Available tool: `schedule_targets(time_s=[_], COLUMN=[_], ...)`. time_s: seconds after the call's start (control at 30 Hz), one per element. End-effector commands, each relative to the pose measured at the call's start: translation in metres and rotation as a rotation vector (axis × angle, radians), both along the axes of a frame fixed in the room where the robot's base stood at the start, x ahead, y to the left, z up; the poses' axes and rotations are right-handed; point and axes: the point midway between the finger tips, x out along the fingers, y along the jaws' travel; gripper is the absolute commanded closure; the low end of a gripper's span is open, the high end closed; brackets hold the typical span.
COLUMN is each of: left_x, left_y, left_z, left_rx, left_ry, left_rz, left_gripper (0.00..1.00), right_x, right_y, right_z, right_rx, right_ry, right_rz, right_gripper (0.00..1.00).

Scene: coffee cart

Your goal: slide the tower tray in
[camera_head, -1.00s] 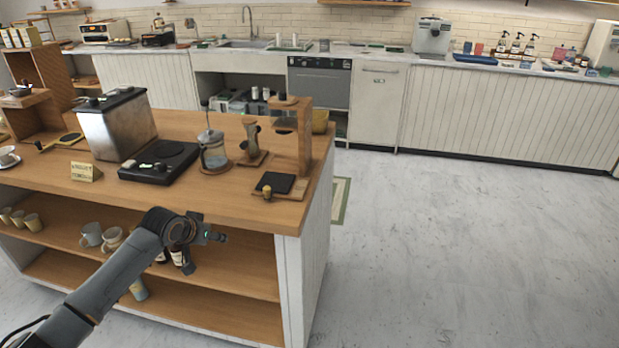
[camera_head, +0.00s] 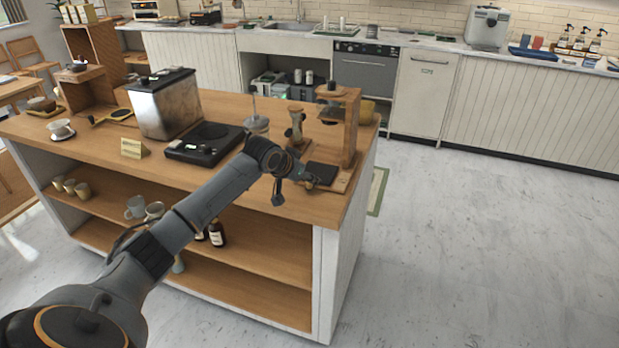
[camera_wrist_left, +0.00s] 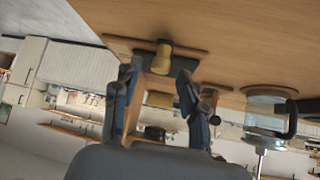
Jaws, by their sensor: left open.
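The dripper tower (camera_head: 352,125) is a wooden stand at the right end of the cart's top. Its black tray (camera_head: 323,171) sticks out at the front of the stand's base. A brass-coloured knob on the tray (camera_wrist_left: 161,60) shows in the left wrist view, where the picture is turned over; my arm hides it in the head view. My left gripper (camera_head: 308,181) is open and empty just in front of the tray. In the left wrist view its fingers (camera_wrist_left: 158,88) stand apart on either side of the knob's line, without visible contact. My right gripper is out of view.
A French press (camera_head: 257,125) stands left of the tower, partly behind my arm; it also shows in the left wrist view (camera_wrist_left: 266,112). A wooden hand grinder (camera_head: 296,125) stands between them. A black scale (camera_head: 205,140) lies further left.

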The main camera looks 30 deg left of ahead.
Motion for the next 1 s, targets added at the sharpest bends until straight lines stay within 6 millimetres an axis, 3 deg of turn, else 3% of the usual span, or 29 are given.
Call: schedule_targets(time_s=[0.2,0.57,0.6,0.8,1.0], left_x=[0.016,0.019,0.019,0.019,0.019], left_y=[-0.001,-0.001,-0.001,0.0,0.0], left_z=[-0.016,-0.02,-0.02,-0.02,-0.02], left_rx=[-0.002,0.001,0.0,0.0,0.0], left_ry=[-0.001,-0.001,-0.001,-0.001,0.0], left_rz=[0.001,-0.001,0.0,0.0,0.0], left_gripper=[0.57,0.57,0.59,1.0,1.0], right_x=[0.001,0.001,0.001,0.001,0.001], right_y=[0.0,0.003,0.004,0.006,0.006], right_z=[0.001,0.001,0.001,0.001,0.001], right_rx=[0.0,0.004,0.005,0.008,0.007], right_ry=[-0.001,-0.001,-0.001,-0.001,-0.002], right_rz=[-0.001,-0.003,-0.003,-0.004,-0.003], right_gripper=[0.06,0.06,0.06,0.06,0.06])
